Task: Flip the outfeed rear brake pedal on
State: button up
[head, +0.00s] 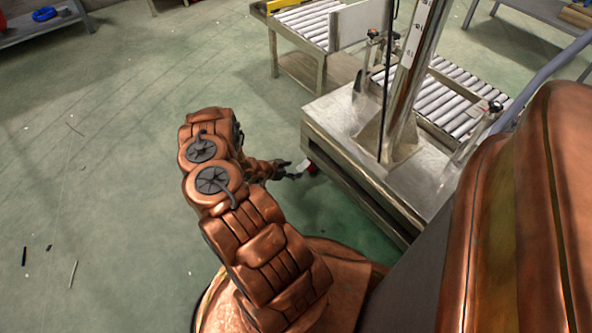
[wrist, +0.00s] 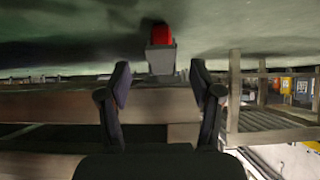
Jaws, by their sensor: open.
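A small red pedal (wrist: 162,34) on a light grey block (wrist: 161,60) shows at the top centre of the wrist view. I cannot tell whether it is the outfeed rear one or how it is set. In the head view the red part (head: 312,170) shows low at the left edge of the steel machine base. My gripper (wrist: 160,78) is open and empty, its two dark fingers either side of the line to the block. In the head view my gripper (head: 295,172) is close to the red part; contact cannot be told.
The steel machine base (head: 350,165) with an upright post (head: 412,75) stands right of my gripper. Roller conveyors (head: 435,105) lie behind it. In the wrist view the floor appears at the top. Open green floor (head: 90,160) lies to the left.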

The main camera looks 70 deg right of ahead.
jog(key=v, duration=0.9)
jog(key=shift+s, duration=0.1)
dwell(0.4)
